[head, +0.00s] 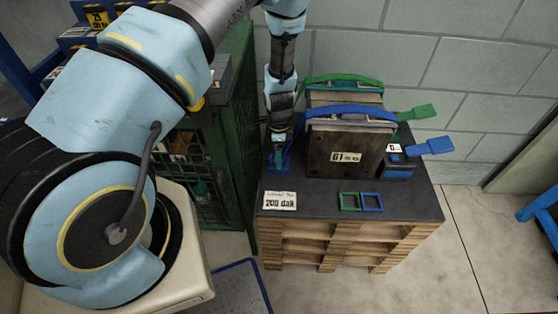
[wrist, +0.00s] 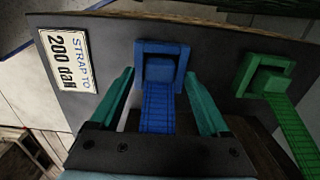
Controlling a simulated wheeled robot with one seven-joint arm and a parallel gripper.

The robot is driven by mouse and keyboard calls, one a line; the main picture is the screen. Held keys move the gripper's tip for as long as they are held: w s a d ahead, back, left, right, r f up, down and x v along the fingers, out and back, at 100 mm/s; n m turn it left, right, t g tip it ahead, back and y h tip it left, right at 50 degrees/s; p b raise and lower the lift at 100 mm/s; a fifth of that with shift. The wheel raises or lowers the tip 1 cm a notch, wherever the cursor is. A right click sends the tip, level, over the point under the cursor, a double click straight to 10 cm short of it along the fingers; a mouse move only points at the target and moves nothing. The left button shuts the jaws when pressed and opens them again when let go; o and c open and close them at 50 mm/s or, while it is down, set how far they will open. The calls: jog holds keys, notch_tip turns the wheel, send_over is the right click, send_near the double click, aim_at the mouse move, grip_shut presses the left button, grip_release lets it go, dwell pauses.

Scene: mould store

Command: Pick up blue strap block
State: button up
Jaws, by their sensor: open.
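A blue block (wrist: 160,70) sits within a square blue frame (wrist: 162,47) in the wrist view, with a ribbed blue strap (wrist: 158,112) running from it towards my gripper. In the wrist view, my gripper (wrist: 160,80) is open, its teal fingers on either side of the strap, tips near the block's sides. I cannot tell whether they touch it. In the head view, my gripper (head: 279,145) points down at the left end of the dark pallet top, mostly hiding the blue parts there. The blue strap (head: 350,110) crosses over a grey mould (head: 335,140) marked G1.
A green strap (head: 343,78) runs behind the blue one; its green block (wrist: 267,80) is right of my gripper. Blue (head: 432,146) and green (head: 415,112) handles stick out right. Blue (head: 371,201) and green (head: 349,201) empty squares lie in front.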

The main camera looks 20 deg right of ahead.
grip_shut()
dwell(0.5)
jog(key=shift+r, duration=0.1)
notch_tip(320, 180, up, 28)
jog(key=b, duration=0.4)
dwell(0.3)
